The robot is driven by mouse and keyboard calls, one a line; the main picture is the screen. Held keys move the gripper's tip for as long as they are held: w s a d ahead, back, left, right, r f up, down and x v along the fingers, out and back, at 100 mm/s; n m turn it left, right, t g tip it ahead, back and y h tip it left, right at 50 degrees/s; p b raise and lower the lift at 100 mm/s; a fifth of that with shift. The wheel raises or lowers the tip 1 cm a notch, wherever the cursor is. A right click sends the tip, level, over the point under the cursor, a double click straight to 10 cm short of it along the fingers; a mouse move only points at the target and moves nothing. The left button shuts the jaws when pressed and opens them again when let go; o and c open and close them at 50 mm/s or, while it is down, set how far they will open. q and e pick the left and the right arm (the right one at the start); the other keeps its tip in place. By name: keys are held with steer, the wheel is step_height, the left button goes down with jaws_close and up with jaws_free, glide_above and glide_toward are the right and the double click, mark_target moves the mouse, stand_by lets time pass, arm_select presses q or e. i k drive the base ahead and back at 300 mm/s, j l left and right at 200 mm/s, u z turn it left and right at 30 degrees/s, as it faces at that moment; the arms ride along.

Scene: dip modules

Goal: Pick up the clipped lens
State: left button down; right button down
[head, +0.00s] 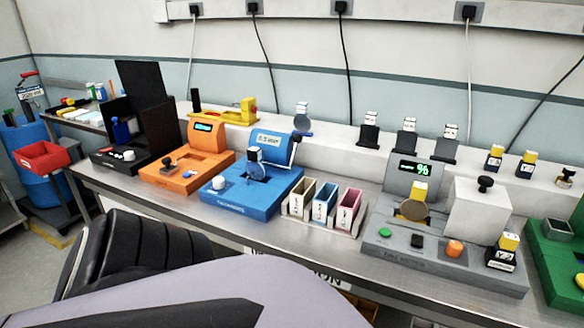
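Several round pieces with clips are in the head view, and I cannot tell for certain which one is the clipped lens. A clear round lens with a dark and white clip (256,168) stands upright on the blue device (232,202). A similar bluish round piece with a white-topped clip (302,120) stands on the raised back ledge. A tan disc with a yellow clip (414,208) sits in the grey device (376,246). Neither gripper's fingertips show, so their openings are hidden. A large grey-purple part of my own body fills the bottom foreground.
Three small bins in white, blue and pink (323,223) stand between the blue and grey devices. An orange device (160,182) and a black one (105,165) stand left. A green device (552,262) is at right. Several dark clips stand on the back ledge (340,142).

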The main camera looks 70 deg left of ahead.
mark_target(254, 155)
steer(key=u, duration=2.3)
